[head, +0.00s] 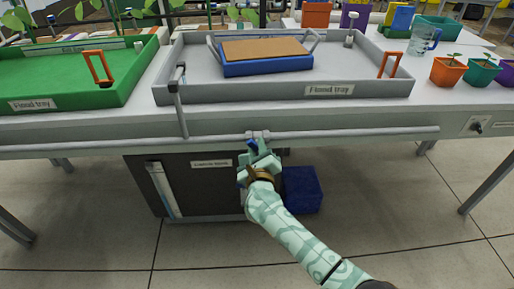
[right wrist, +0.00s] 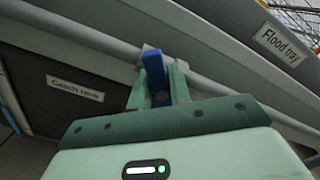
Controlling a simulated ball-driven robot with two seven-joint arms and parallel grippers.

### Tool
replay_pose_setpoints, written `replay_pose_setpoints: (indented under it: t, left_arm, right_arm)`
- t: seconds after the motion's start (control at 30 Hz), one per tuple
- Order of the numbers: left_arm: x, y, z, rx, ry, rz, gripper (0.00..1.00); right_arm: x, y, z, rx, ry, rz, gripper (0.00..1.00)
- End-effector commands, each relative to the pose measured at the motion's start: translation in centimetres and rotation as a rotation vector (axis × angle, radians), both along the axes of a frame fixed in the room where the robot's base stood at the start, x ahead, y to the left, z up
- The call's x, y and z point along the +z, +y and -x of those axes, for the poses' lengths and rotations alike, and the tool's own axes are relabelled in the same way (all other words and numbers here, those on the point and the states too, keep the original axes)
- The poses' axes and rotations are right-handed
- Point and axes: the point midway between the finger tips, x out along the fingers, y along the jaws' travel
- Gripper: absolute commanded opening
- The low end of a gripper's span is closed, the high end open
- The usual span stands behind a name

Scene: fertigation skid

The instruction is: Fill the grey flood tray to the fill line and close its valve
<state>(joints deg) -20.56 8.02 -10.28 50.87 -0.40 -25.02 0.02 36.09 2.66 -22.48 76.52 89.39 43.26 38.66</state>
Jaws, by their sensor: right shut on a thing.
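The grey flood tray (head: 240,93) stands on the bench in the head view, with a "Flood tray" label (head: 329,90) on its front wall. Its inside looks plain grey; I cannot make out water or a fill line. My right gripper (head: 257,149) is below the tray's front edge, at the pipe (head: 335,135). It is shut on a blue valve lever (right wrist: 154,68), which stands between the fingers in the right wrist view. The fingers hide part of the lever. My left gripper is not in view.
A blue block with a brown top (head: 268,67) sits in the grey tray. A green flood tray (head: 70,97) is at left. Below the bench are a dark tank (head: 210,188) and a blue box (head: 302,190). Pots (head: 448,71) and a jug (head: 423,40) stand at right.

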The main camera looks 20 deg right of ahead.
Motion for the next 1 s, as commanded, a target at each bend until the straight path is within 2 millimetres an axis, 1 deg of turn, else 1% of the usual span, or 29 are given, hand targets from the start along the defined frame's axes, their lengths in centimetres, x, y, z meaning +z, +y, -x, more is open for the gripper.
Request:
replay_pose_setpoints:
  t: [0.07,0.1,0.13,0.43,0.57,0.63,0.67,0.9,1.0]
  left_arm:
    - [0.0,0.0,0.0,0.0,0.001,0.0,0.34]
    - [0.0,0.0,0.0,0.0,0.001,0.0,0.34]
    - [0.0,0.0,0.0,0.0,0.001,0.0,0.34]
    - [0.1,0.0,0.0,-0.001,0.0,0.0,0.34]
    - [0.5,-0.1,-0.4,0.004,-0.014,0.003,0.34]
    - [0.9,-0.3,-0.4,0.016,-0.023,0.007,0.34]
    - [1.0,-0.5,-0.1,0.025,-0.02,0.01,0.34]
    - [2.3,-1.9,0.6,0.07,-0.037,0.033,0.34]
    - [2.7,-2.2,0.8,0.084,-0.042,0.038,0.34]
  right_arm:
    - [-0.2,0.1,0.1,0.003,0.003,-0.001,0.0]
    - [-0.2,0.1,0.1,0.003,0.003,-0.001,0.31]
    - [-0.2,0.1,0.1,0.003,0.003,-0.001,0.38]
    - [0.0,0.1,0.1,0.002,0.001,-0.001,0.38]
    - [0.2,0.4,1.3,0.001,0.001,0.0,0.38]
    - [0.4,0.8,2.6,0.002,0.0,-0.002,0.38]
    - [0.4,1.0,3.3,0.002,0.0,-0.002,0.38]
    - [0.4,2.8,9.7,0.002,0.001,-0.001,0.38]
    - [0.3,3.5,12.0,0.002,0.001,-0.002,0.38]
